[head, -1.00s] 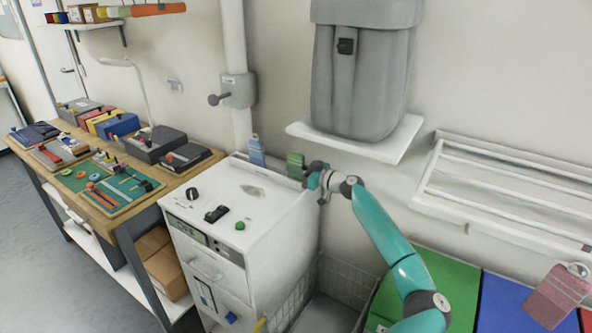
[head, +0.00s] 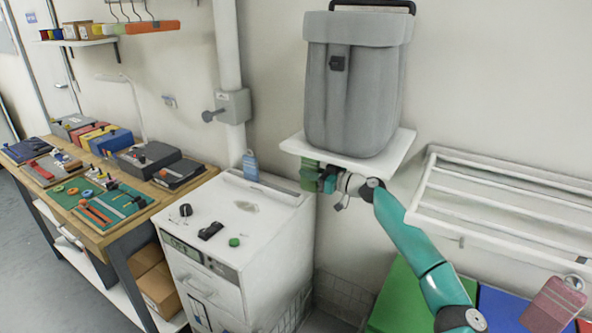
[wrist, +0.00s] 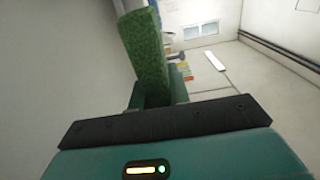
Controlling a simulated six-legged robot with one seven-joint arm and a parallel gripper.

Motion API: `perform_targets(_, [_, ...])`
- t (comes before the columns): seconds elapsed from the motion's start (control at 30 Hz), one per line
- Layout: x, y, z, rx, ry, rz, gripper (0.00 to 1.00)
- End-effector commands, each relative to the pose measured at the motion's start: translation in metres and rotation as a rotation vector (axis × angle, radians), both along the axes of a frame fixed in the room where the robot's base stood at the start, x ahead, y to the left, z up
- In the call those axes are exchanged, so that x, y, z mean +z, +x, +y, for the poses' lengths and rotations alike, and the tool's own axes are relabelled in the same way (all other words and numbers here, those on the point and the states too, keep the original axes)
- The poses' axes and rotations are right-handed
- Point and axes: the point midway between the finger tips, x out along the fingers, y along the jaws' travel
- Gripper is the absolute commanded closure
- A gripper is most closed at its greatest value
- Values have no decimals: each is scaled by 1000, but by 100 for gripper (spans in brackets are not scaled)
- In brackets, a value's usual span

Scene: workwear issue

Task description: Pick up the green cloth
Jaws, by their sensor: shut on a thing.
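The green cloth (head: 309,174) is held in my gripper (head: 328,181), beside the wall and just under the front left of the white shelf. In the wrist view the cloth (wrist: 145,50) stands out from between the fingers (wrist: 160,92) as a textured green strip. My gripper is shut on it. The cloth is clear of the top of the white machine. Part of it is hidden by the fingers.
A grey bag (head: 356,90) stands on the white shelf (head: 392,155) close above my gripper. A blue cloth (head: 250,166) is at the back of the white machine (head: 215,235). A white rack (head: 500,200) is on the wall at right.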

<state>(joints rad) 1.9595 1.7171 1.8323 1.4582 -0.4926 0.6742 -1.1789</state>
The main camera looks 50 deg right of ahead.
Motion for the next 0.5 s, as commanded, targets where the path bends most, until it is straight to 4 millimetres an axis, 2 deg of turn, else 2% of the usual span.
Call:
perform_targets(0.03, [0, -13, -2, -4, 1, -1, 100])
perform_targets(0.3, [0, -66, -7, -4, 0, -1, 100])
perform_targets(0.5, [0, -93, -9, -3, 0, -1, 100])
